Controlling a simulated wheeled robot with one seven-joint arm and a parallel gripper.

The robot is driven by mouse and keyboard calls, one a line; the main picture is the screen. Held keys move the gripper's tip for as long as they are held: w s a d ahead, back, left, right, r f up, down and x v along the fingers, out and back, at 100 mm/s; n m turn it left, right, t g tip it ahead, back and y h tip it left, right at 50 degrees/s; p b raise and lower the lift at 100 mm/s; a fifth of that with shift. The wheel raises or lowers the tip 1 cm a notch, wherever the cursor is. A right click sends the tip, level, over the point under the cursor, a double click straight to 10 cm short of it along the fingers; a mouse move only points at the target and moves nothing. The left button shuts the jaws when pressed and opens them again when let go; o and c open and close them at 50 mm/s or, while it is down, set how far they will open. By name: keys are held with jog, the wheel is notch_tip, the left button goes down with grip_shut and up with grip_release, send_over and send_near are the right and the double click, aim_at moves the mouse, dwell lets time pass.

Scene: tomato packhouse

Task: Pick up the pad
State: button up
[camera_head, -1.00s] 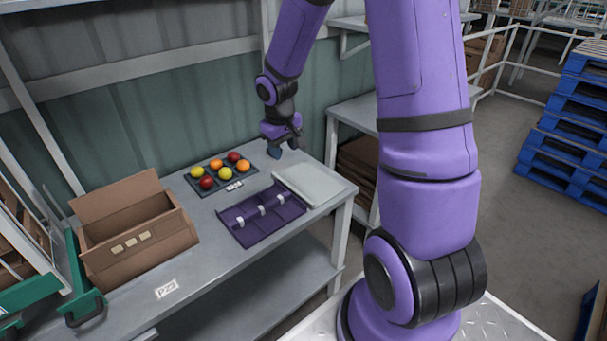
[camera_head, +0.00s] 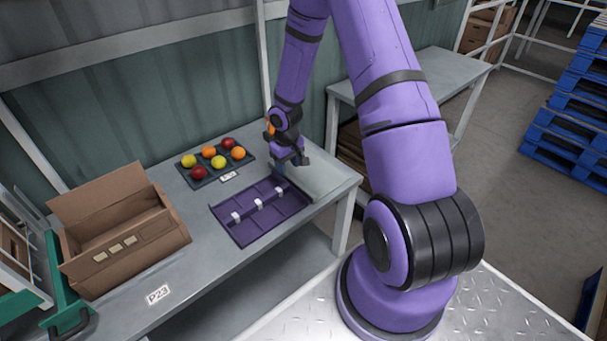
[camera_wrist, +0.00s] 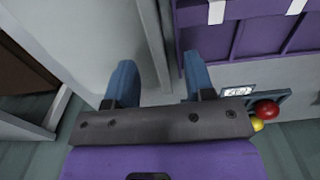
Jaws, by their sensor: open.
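The pad (camera_head: 326,182) is a flat, pale grey-green slab lying at the right end of the grey table. My gripper (camera_head: 291,164) is open and points down at the pad's back left corner. In the wrist view the pad (camera_wrist: 85,35) fills the left part, and its long edge runs between the two blue fingers of my gripper (camera_wrist: 158,82). One finger shows over the pad, the other over the strip beside the purple tray. I cannot tell how high the fingertips are above the table. My arm's end hides part of the pad in the head view.
A purple tray (camera_head: 240,234) with white clips lies close left of the pad. Behind it is a dark tray (camera_head: 203,183) of red, orange and yellow tomatoes. An open cardboard box (camera_head: 165,243) stands at left. A P23 label (camera_head: 158,294) marks the bare table front.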

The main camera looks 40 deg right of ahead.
aim_at(291, 178)
jog(key=f, duration=0.5)
jog(key=shift+s+d+f, duration=0.15)
jog(key=shift+s+d, duration=0.1)
jog(key=shift+d, duration=0.05)
jog(key=shift+s+f, duration=0.15)
